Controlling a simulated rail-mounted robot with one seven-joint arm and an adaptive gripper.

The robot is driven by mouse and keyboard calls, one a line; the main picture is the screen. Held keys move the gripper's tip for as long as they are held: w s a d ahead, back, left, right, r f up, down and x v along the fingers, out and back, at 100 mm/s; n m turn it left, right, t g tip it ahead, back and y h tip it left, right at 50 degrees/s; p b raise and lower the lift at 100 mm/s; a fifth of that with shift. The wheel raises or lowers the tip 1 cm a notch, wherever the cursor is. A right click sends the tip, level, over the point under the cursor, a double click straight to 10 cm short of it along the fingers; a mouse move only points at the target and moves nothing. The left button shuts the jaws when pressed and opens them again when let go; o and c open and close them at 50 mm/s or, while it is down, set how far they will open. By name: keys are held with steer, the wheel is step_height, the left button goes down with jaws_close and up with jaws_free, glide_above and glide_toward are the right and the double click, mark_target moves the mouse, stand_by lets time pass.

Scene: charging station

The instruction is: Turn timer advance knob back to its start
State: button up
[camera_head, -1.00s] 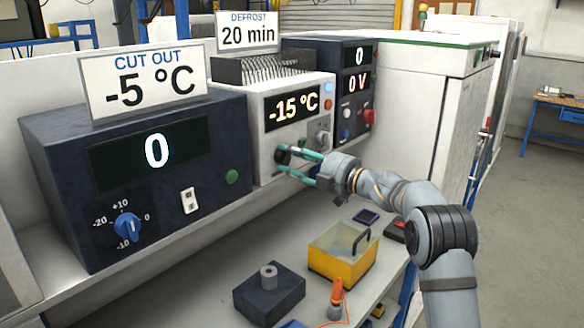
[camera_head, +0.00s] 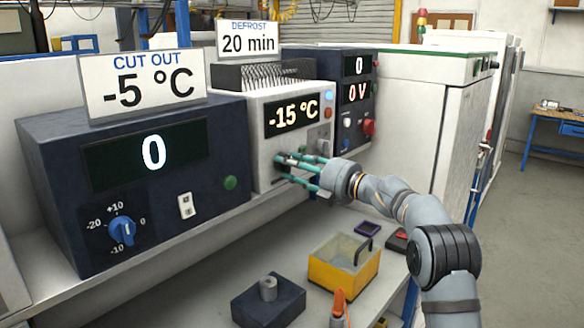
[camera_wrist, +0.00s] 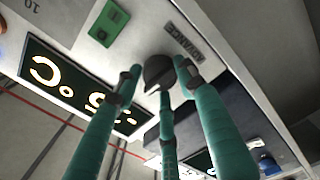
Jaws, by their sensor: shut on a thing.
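The black timer advance knob (camera_wrist: 157,71) is on the front of the white box (camera_head: 262,140) that reads -15 °C. The wrist view shows a label beside it, turned over, that seems to read ADVANCE. My gripper (camera_head: 281,168) has three teal fingers and is at the lower front of this box. In the wrist view my gripper (camera_wrist: 160,80) has its fingertips around the knob, shut on it. In the head view the fingers hide most of the knob. The knob's exact pointer angle is hard to tell.
A dark box (camera_head: 60,165) with a blue dial stands left of the white box. A dark unit (camera_head: 335,110) with a red knob stands to its right. A yellow bin (camera_head: 345,285) and a dark block (camera_head: 262,306) sit on the shelf below my arm.

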steer(key=shift+s+a, duration=0.1)
steer(key=shift+a, duration=0.05)
steer(key=o, duration=1.1)
steer(key=shift+o, duration=0.2)
steer(key=v, duration=1.2)
steer(key=x, duration=1.2)
